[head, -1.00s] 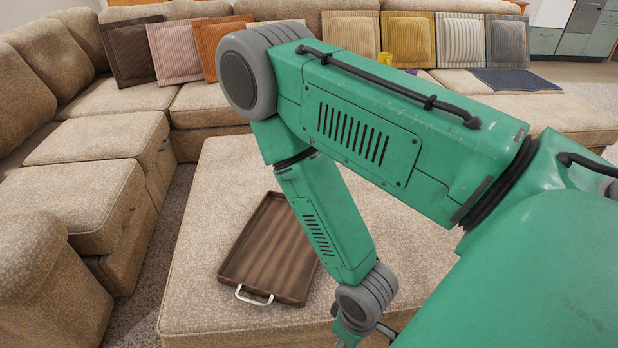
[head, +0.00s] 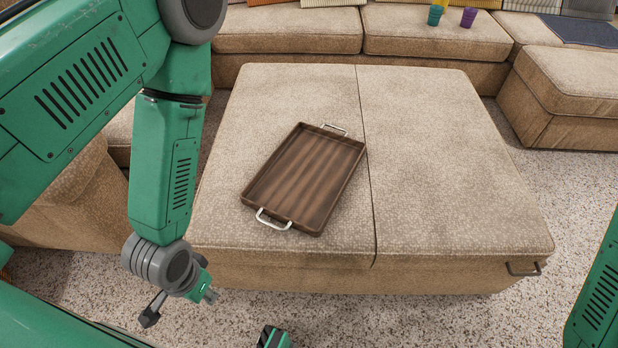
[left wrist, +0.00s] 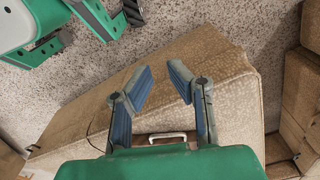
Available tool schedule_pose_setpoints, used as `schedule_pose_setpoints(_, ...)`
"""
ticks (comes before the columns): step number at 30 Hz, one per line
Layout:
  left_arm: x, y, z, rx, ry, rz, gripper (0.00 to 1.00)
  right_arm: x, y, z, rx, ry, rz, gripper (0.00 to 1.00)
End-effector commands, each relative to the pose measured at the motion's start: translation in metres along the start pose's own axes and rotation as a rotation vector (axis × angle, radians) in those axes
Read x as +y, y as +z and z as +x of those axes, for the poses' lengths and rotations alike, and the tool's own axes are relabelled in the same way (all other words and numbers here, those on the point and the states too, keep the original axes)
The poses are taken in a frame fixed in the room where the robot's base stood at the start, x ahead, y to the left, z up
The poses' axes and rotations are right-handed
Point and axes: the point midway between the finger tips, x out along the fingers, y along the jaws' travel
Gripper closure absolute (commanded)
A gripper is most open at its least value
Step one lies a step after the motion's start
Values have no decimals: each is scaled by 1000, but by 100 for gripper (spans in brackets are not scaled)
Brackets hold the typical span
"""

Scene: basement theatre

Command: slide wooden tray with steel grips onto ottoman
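The brown wooden tray (head: 305,180) lies flat on the ottoman (head: 450,170), on its left half. One steel grip (head: 273,219) is at its near end and another (head: 335,129) at its far end. My left gripper (head: 180,305) hangs left of and nearer than the tray, beyond the ottoman's near left corner, touching neither. In the left wrist view its fingers (left wrist: 160,80) are spread with nothing between them. A steel grip (left wrist: 168,137) and a strip of the tray show behind them. I cannot make out my right gripper.
A sectional sofa (head: 290,32) runs behind the ottoman, with cushions along its back. A green cup (head: 435,16) and a purple cup (head: 469,17) stand on it. The ottoman's right half is bare. Speckled carpet (head: 400,320) lies in front.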

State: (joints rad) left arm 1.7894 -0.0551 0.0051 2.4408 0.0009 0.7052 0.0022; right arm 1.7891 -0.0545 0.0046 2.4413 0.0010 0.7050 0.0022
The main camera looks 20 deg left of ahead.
Motion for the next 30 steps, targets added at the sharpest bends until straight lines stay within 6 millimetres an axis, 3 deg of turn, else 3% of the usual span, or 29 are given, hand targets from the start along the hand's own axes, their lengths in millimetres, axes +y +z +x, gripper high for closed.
schedule_pose_setpoints(10,0,0,0,-1,1,1,84,0,-1,0,1,0,-1,100)
schedule_pose_setpoints(14,19,-15,2,-8,71,103,84,0,-1,-7,1,0,-1,100)
schedule_pose_setpoints(17,51,-48,3,-15,190,340,84,0,-2,-21,1,0,0,100)
schedule_pose_setpoints(21,80,-119,-9,7,293,860,84,0,-3,-43,1,0,0,100)
schedule_pose_setpoints(24,73,-178,-23,19,250,1222,84,0,-4,-57,1,0,0,100)
schedule_pose_setpoints(27,56,-225,-36,8,164,1467,84,0,-4,-64,1,0,0,100)
schedule_pose_setpoints(30,41,-254,-46,-13,93,1601,84,0,-4,-68,1,0,0,100)
